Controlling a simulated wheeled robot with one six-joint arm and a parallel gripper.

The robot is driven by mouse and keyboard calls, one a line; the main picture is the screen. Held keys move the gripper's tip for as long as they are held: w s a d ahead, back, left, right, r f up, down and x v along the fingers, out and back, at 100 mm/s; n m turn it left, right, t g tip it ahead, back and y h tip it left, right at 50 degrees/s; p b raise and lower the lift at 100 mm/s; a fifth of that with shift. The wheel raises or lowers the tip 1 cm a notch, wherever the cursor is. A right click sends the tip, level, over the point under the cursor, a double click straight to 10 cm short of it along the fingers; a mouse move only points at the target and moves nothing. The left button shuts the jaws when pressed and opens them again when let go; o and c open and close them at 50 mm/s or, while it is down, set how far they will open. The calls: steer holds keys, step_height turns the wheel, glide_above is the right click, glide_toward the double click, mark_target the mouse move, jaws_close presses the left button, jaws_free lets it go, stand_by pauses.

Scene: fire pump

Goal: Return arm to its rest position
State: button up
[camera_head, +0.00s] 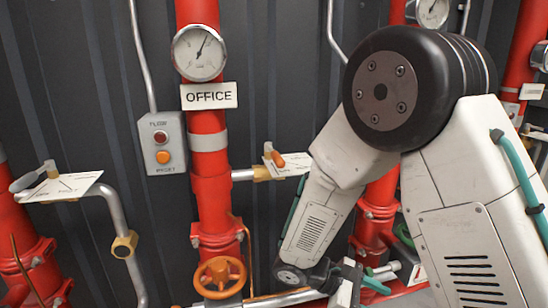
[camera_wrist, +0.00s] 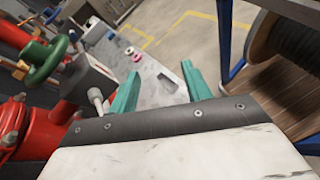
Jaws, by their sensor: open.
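My arm is folded in the head view, its black round elbow joint high at right and its forearm running down to the bottom edge. My gripper shows in the wrist view (camera_wrist: 160,72), with two teal fingers spread apart and nothing between them. Beyond the fingers is a grey, marked surface (camera_wrist: 160,92). In the head view the arm's lower end is partly cut off by the bottom edge, near the red pipework, and I cannot tell whether it touches anything.
In the wrist view, a green handwheel (camera_wrist: 52,62) and red pipes (camera_wrist: 12,118) are close at left. A cable reel (camera_wrist: 290,38) stands on a wooden surface at right. The head view shows an orange handwheel (camera_head: 219,276), an OFFICE sign (camera_head: 209,96) and a gauge (camera_head: 199,53).

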steer(key=s+d+r+m+t+y, duration=0.1)
steer(key=s+r+m+t+y, duration=0.1)
steer(key=s+r+m+y, duration=0.4)
steer(key=s+d+r+m+t+y, duration=0.2)
steer(key=s+r+m+y, duration=0.4)
steer(key=s+r, duration=0.5)
step_height(320, 180, up, 3)
steer(key=shift+d+f+t+y, duration=0.15)
steer(key=shift+d+t+y, duration=0.15)
steer(key=shift+t+y, duration=0.25)
stand_by(2.0)
